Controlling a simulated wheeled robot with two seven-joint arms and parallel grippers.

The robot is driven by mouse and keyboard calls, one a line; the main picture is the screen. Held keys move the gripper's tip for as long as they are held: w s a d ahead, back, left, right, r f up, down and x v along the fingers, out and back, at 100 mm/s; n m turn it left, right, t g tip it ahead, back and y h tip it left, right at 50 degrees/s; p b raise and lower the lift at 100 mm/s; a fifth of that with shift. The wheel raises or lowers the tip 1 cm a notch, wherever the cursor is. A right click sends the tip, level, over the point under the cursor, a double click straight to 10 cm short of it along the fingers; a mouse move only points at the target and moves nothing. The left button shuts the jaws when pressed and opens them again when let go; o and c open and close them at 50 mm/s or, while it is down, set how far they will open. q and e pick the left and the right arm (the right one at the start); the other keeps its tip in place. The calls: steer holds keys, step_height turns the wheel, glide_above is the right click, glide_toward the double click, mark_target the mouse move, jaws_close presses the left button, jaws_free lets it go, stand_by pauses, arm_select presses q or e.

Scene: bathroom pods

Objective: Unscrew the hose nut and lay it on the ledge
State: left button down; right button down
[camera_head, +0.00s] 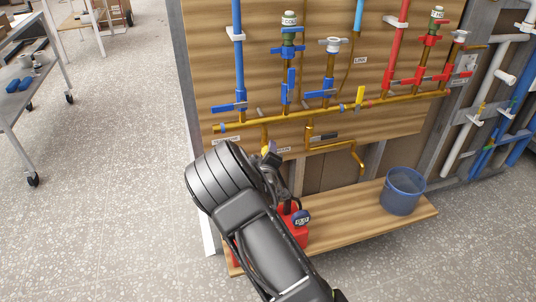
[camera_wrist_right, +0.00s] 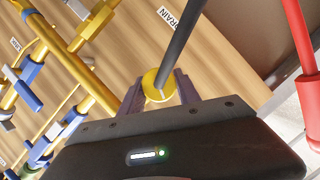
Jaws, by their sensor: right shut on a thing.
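The yellow hose nut (camera_wrist_right: 158,86) is between the fingers of my right gripper (camera_wrist_right: 160,92), which is shut on it in the wrist view. A dark hose (camera_wrist_right: 182,45) runs up from the nut, past the DRAIN label. In the head view my right gripper (camera_head: 268,158) is in front of the board, below the brass pipe, and my own wrist hides much of it. I cannot tell whether the nut is still on its fitting. The wooden ledge (camera_head: 350,230) lies below, at the foot of the board. My left gripper is not in view.
A blue bucket (camera_head: 403,193) stands on the ledge's right part. A red unit with a round gauge (camera_head: 302,217) stands on its left part, partly behind my arm. Bare ledge shows between them. The brass pipe (camera_head: 330,112) with valves crosses the board above.

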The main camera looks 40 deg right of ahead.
stand_by(0.4)
steer(key=shift+f+n+h+b, duration=0.15)
steer(key=shift+n+h+b, duration=0.25)
steer(key=shift+n+b, duration=0.25)
steer(key=shift+n, duration=0.55)
steer(key=shift+t+h+b, duration=0.3)
steer(key=c, duration=1.1)
jaws_free()
steer(key=shift+o, duration=0.2)
steer(key=shift+r, duration=0.2)
